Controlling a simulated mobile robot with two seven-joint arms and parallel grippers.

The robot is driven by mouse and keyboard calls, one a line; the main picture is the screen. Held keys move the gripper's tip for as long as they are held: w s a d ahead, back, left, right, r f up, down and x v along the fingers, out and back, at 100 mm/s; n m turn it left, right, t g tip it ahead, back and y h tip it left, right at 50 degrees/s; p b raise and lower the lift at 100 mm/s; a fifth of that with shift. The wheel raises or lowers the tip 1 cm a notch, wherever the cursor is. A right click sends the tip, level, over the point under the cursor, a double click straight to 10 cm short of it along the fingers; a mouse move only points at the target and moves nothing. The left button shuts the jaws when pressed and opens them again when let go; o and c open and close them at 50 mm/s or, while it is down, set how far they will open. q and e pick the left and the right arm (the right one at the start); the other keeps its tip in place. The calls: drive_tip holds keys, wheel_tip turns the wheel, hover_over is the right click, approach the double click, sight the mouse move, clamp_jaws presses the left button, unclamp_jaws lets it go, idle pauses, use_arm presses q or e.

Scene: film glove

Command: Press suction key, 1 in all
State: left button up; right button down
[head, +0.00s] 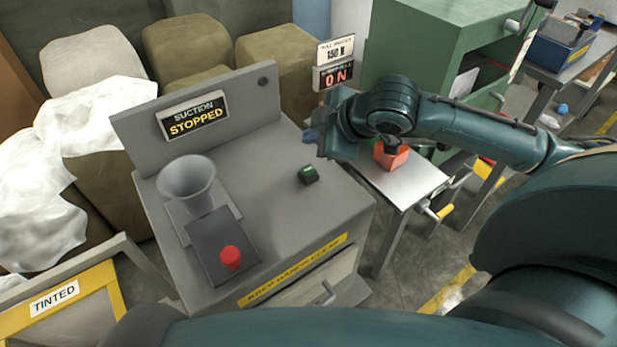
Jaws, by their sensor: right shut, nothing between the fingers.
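The grey suction machine (260,131) stands in the middle. Its sign (193,117) reads "SUCTION STOPPED". A small green key (308,174) sits on the right part of its top. A red round button (230,257) sits on a dark plate near the front left. Neither carries a label that I can read. My right gripper (311,137) is shut and empty, beyond the green key and near the machine's right edge, apart from the key. My left gripper is not in view.
A grey funnel (187,178) stands on the machine's left side. To the right is a small metal table (408,187) with an orange-red object (390,158). A display (333,77) reads "0 N". A yellow "TINTED" frame (108,284) stands front left. The machine top around the green key is clear.

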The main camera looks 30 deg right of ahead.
sight(313, 172)
wheel_tip(313, 172, down, 4)
drive_tip(key=b, duration=0.3)
drive_tip(key=shift+r, duration=0.1)
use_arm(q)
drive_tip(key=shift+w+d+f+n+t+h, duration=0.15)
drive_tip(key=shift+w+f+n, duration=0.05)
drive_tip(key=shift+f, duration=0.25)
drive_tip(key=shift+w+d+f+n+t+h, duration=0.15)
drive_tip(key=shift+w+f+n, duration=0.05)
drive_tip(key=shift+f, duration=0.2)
use_arm(e)
drive_tip(key=shift+f, duration=0.9)
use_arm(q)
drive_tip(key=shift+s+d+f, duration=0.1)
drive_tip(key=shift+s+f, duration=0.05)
use_arm(e)
drive_tip(key=shift+f, duration=0.1)
drive_tip(key=shift+f, duration=0.25)
drive_tip(key=shift+f, duration=0.55)
idle(0.7)
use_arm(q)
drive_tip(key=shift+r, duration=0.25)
use_arm(e)
drive_tip(key=shift+r, duration=0.1)
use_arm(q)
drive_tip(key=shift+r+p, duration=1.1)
use_arm(e)
drive_tip(key=shift+r, duration=0.8)
